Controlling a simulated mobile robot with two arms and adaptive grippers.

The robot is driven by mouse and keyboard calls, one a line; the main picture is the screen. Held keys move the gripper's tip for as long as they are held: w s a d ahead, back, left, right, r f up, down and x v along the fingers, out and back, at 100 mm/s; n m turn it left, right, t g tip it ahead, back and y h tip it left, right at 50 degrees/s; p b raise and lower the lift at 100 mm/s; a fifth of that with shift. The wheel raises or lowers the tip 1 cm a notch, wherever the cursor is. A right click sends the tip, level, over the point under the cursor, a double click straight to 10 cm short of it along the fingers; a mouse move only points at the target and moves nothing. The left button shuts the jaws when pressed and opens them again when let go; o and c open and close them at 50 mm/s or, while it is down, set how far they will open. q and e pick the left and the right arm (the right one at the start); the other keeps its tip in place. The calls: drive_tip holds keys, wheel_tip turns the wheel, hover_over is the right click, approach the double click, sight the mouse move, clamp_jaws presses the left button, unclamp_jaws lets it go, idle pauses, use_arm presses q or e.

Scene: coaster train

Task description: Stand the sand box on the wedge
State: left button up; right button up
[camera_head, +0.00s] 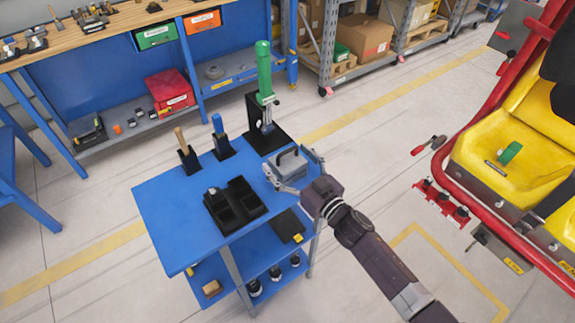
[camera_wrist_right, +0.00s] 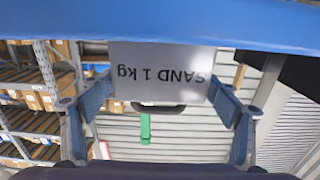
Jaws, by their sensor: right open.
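The sand box (camera_head: 291,164) is a grey box with a dark handle, standing on the right part of the blue cart's top (camera_head: 165,215). In the right wrist view its pale face (camera_wrist_right: 160,72) reads "SAND 1 kg" upside down. My right gripper (camera_head: 289,168) is open, with one finger on each side of the box; I cannot tell whether they touch it. The right gripper (camera_wrist_right: 160,100) also shows in the wrist view, its blue fingers flanking the box. I cannot identify the wedge with certainty. My left gripper is not in view.
A black tray (camera_head: 235,204) and a dark flat piece (camera_head: 287,225) are near the box. A green-handled tool (camera_head: 264,75) stands behind it. The yellow seat (camera_head: 505,145) with red rails is at the right.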

drive_tip(key=c, duration=2)
drive_tip(key=shift+r, duration=0.2)
drive_tip(key=shift+c, duration=0.9)
wheel_tip(320, 180, up, 20)
drive_tip(key=p, duration=0.1)
drive_tip(key=shift+p, duration=0.35)
